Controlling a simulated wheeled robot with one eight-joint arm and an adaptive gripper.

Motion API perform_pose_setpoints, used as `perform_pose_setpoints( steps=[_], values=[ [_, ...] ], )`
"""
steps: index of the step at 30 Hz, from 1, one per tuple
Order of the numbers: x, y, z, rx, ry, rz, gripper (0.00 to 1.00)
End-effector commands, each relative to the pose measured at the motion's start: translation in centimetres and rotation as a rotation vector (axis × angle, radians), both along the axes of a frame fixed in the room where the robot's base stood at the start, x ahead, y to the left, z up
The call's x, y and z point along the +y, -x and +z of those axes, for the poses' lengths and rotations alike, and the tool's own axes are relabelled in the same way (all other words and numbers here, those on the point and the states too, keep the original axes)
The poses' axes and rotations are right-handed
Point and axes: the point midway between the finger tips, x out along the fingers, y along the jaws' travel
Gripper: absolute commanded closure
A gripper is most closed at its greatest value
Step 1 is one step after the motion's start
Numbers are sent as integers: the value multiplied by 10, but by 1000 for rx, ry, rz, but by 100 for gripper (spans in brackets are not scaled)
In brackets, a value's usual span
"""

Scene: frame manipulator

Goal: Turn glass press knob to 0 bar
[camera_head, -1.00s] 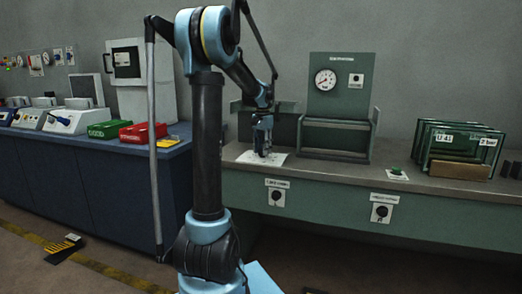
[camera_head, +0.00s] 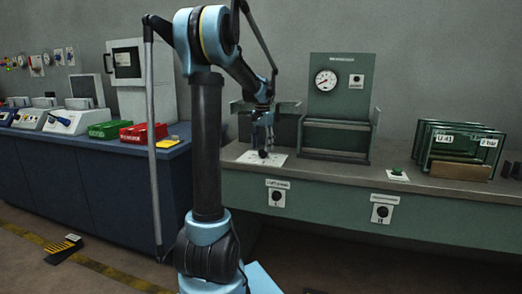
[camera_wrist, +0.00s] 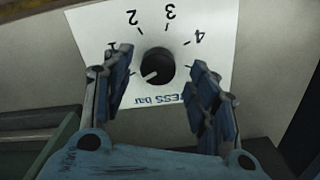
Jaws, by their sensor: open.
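The black press knob (camera_head: 263,154) sits on a white plate (camera_head: 246,157) on the bench. No 0 can be made out; my left finger covers part of the plate there. My gripper (camera_head: 262,143) is above the knob. In the wrist view my gripper (camera_wrist: 165,92) is open, with one finger on each side of the knob, apart from it.
A green stand with a round gauge (camera_head: 326,80) is right of the knob. A green button (camera_head: 396,171) and green glass frames (camera_head: 457,145) stand farther right. Knobs (camera_head: 277,198) and (camera_head: 382,212) are on the bench front. A dark box (camera_head: 283,124) stands behind my gripper.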

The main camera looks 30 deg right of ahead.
Motion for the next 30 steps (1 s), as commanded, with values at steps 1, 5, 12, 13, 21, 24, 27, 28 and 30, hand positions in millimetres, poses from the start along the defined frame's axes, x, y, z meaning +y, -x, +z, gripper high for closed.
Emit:
perform_pose_setpoints(
  steps=[1,5,12,13,21,24,27,28,30],
  values=[
    [0,0,9,0,0,0,46],
    [0,0,34,0,0,0,46],
    [1,-1,75,0,0,0,46],
    [0,-1,79,0,0,0,46],
    [0,-1,100,0,0,1,46],
    [0,-1,101,0,0,0,46],
    [0,-1,101,0,0,0,46],
    [0,-1,101,0,0,0,46],
    [0,-1,101,0,0,0,46]
  ],
)
